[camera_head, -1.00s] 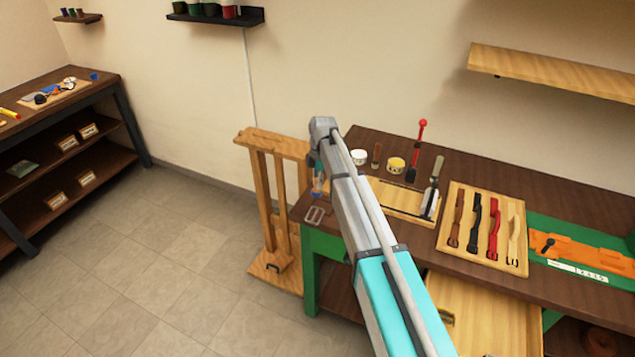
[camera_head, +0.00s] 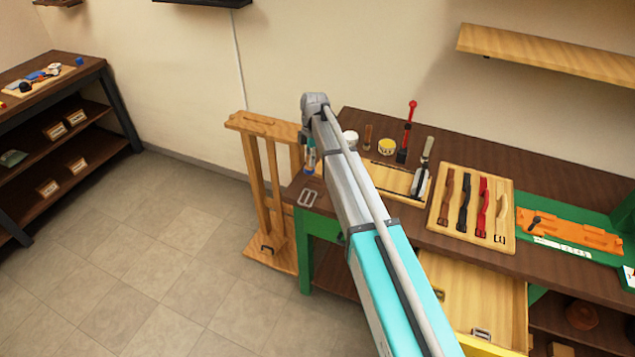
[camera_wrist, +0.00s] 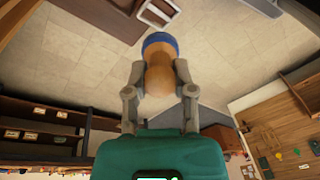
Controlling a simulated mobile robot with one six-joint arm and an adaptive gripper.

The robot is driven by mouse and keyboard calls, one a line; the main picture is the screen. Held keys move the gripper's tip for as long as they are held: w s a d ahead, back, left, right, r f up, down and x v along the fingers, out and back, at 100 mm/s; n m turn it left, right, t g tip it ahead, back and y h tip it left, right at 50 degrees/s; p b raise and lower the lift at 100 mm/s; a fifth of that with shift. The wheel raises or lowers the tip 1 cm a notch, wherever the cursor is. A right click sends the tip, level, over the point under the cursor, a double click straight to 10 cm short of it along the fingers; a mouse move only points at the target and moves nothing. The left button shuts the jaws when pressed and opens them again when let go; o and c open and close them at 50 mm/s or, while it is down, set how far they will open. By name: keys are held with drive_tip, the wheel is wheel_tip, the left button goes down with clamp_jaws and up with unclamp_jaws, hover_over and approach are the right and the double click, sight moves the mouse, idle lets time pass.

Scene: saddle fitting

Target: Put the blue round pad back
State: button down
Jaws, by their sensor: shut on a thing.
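The blue round pad (camera_wrist: 160,40) shows in the wrist view as a blue disc on the end of a rounded tan-brown body (camera_wrist: 159,74). My gripper (camera_wrist: 160,70) is shut on this body from both sides, with the blue end pointing away from the wrist. In the head view, my arm mostly hides the gripper. A small blue and tan bit of the held pad (camera_head: 311,155) shows just left of the arm, near the left end of the workbench.
The workbench (camera_head: 580,185) holds jars, tools and a strap board (camera_head: 441,217); its drawer (camera_head: 472,300) stands open. A wooden stand (camera_head: 270,200) is at its left end. A dark table (camera_head: 88,80) with a loaded board (camera_head: 40,80) stands far left. Open floor lies between.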

drive_tip(key=s+d+t+p, duration=0.1)
drive_tip(key=s+d+t, duration=0.1)
drive_tip(key=s+d, duration=1.2)
drive_tip(key=shift+s+d+r+h, duration=0.15)
drive_tip(key=shift+s+r+h, duration=0.25)
drive_tip(key=shift+s, duration=0.15)
drive_tip(key=w+f+b, duration=0.3)
drive_tip(key=w, duration=0.1)
drive_tip(key=w+a+f+b, duration=0.1)
drive_tip(key=w+f+b, duration=0.2)
drive_tip(key=w, duration=0.1)
drive_tip(key=w+f+b, duration=0.3)
drive_tip(key=w, duration=0.2)
drive_tip(key=shift+a, duration=0.4)
drive_tip(key=shift+w+f+b, duration=0.55)
drive_tip(key=shift+f+b, duration=0.1)
drive_tip(key=shift+f, duration=0.05)
drive_tip(key=shift+s+f+b, duration=0.1)
drive_tip(key=shift+f+b, duration=1.25)
